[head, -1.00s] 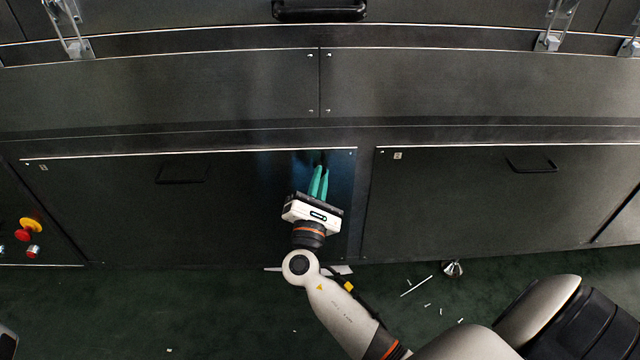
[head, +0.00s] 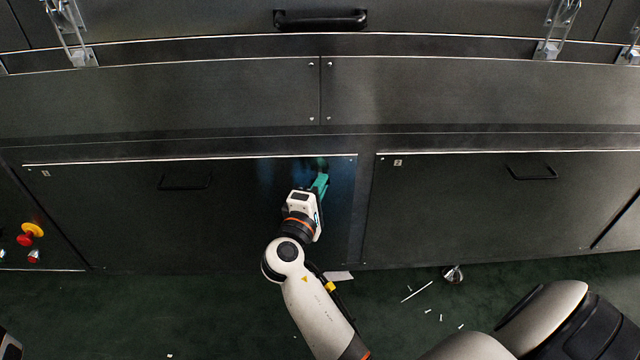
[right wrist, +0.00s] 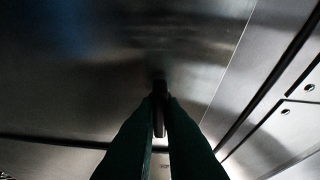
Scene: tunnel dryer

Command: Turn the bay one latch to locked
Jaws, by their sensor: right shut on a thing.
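The bay one door (head: 110,215) is the dark panel marked 1, left of centre in the head view. My right gripper (head: 322,176) is at this door's upper right corner, with its green fingers against the panel. The right wrist view shows the fingers closed on both sides of a small dark latch handle (right wrist: 158,90) standing out from the panel. In the head view the fingers hide the latch, so its lock position cannot be read there. My left gripper is not clearly in view.
The bay two door (head: 480,215) is to the right, with its own black handle (head: 532,171). Red and yellow buttons (head: 31,232) are at far left. Clamps (head: 556,35) and a black bar handle (head: 320,19) are above. White scraps lie on the green floor.

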